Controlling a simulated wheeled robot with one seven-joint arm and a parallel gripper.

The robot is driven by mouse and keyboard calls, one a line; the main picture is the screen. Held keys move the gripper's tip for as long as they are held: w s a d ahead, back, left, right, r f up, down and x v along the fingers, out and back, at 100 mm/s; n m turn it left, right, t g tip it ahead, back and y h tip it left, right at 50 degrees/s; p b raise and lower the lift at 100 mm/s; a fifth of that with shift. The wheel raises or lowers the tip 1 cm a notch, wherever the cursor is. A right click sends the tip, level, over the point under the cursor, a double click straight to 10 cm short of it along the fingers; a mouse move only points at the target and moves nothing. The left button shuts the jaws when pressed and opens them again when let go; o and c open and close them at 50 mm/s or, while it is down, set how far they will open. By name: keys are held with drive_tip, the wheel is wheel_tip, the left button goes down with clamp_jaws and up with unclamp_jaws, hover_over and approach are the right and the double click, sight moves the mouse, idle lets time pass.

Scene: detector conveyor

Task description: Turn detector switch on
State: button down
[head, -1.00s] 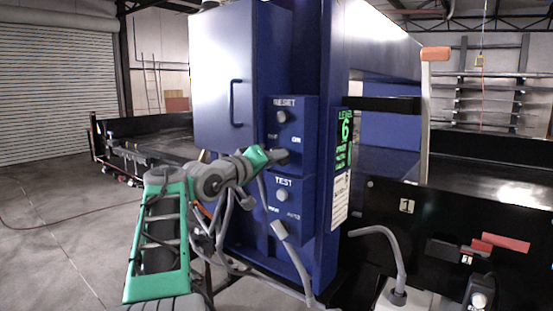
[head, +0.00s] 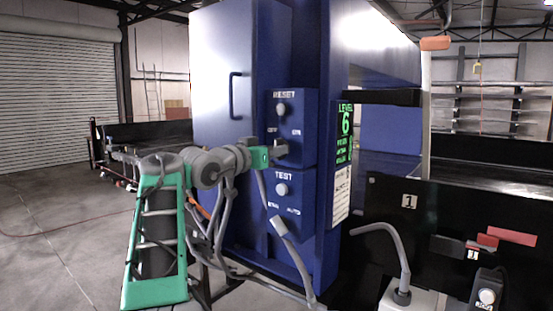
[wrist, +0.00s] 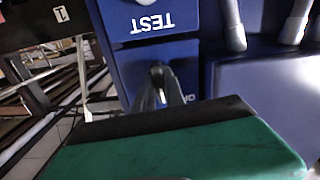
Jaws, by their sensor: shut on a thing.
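The detector switch box (head: 310,125) is a blue panel on the detector's side, with a round RESET button (head: 281,109) and OFF and ON labels. My gripper (head: 281,148) is at the lower part of this box, just below the labels, shut on the switch. The switch itself is mostly hidden behind the fingers, and I cannot tell which way it points. In the wrist view the scene is upside down; the dark fingers (wrist: 161,85) meet at the blue panel beside the ON label (wrist: 189,97).
The TEST box (head: 310,200) with its own button sits directly below. Grey conduits (head: 288,243) run down from it. The blue cabinet (head: 222,110) with a handle is to the left. A black conveyor side (head: 390,205) stands at the right. Open floor lies at the left.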

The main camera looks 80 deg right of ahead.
drive_tip(key=m+b, duration=0.4)
drive_tip(key=m, duration=0.5)
drive_tip(key=shift+f+m, duration=0.1)
drive_tip(key=shift+m, duration=0.3)
idle(0.4)
drive_tip(key=c, duration=1.4)
unclamp_jaws()
